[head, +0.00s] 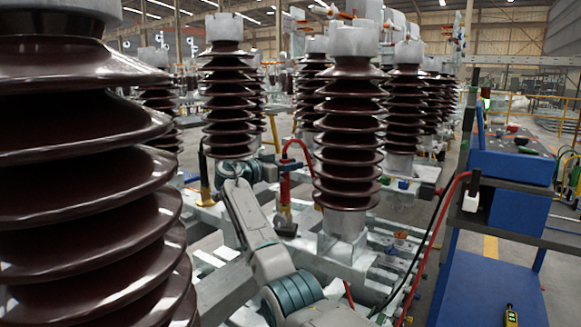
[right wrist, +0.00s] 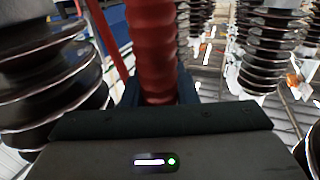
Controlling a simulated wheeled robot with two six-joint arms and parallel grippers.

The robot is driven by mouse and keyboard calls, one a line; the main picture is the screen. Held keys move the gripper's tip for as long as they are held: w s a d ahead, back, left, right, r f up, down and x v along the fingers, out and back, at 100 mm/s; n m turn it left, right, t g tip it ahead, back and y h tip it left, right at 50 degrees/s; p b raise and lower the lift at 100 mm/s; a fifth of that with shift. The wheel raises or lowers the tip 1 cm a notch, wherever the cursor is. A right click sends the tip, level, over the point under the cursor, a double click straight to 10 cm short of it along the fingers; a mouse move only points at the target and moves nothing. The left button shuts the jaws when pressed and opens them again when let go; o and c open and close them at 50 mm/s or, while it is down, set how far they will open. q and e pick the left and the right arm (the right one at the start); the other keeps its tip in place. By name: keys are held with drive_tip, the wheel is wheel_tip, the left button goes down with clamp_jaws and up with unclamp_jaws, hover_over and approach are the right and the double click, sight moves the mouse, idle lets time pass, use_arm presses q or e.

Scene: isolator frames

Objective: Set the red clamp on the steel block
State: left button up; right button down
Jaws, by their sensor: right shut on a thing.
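The red clamp (head: 285,190) stands about upright left of the middle insulator in the head view, with a red cable arching from its top. My right gripper (head: 282,172) is shut on it. In the right wrist view the clamp's ribbed red body (right wrist: 155,50) rises between the dark fingers. The clamp's lower end is dark and close to the metal frame; I cannot tell whether it touches. A pale steel block (head: 343,250) sits under the middle insulator; I cannot tell if it is the task's block. My left gripper is not in view.
A large brown insulator (head: 85,170) fills the left side. The middle insulator (head: 348,130) stands just right of the clamp. A black-and-yellow clamp-like piece (head: 204,180) stands to the left. A blue cart (head: 510,165) is at right, with red and black cables beside it.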

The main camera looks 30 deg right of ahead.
use_arm(q)
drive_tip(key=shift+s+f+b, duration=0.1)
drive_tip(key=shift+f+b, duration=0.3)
drive_tip(key=shift+b, duration=0.1)
use_arm(e)
drive_tip(key=shift+s+f, duration=0.15)
drive_tip(key=shift+f, duration=0.4)
